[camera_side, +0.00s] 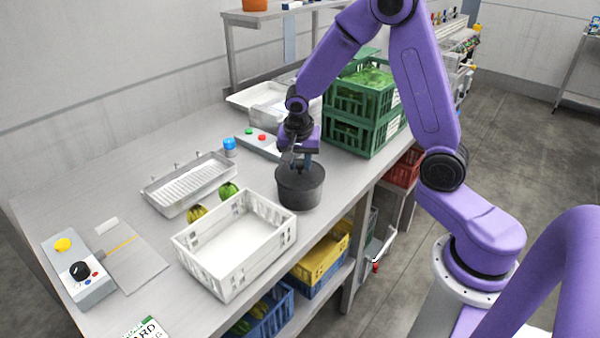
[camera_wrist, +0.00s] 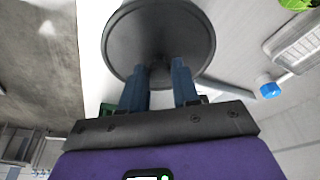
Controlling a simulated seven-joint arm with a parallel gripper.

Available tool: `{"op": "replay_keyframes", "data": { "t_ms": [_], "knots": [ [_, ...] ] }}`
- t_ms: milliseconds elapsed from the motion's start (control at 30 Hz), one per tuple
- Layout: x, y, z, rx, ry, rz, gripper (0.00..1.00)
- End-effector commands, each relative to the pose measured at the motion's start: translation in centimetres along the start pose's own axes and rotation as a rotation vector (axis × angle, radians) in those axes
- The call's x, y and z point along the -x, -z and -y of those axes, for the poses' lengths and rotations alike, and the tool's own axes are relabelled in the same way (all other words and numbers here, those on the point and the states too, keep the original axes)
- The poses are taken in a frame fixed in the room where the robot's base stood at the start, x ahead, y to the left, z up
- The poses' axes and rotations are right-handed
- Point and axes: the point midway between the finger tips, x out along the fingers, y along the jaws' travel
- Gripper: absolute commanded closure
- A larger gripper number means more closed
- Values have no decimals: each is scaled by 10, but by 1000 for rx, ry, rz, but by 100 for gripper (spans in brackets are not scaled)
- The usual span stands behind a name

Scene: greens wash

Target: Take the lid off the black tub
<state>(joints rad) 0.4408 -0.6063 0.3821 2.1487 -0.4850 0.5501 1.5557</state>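The black tub (camera_side: 300,190) stands on the steel bench near its front edge, right of the white crate. Its dark round lid (camera_wrist: 128,38) fills the top of the wrist view, and in the side view the lid sits on the tub. My gripper (camera_side: 305,167) reaches down to the middle of the lid. In the wrist view, the blue fingers of my gripper (camera_wrist: 161,72) stand either side of the lid's small dark knob (camera_wrist: 160,74). The fingers are a knob's width apart; whether they press on it I cannot tell. The tub's inside is hidden.
A white crate (camera_side: 190,250) stands close left of the tub. Stacked green crates (camera_side: 371,138) with greens stand behind it on the right.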

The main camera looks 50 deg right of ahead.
Motion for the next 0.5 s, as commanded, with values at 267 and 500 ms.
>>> {"op": "replay_keyframes", "data": {
  "t_ms": [267, 500],
  "knots": [
    [0, 0, 0, 0, 0, 0, 100],
    [2, 0, 0, 0, 1, -1, 100]
  ]
}}
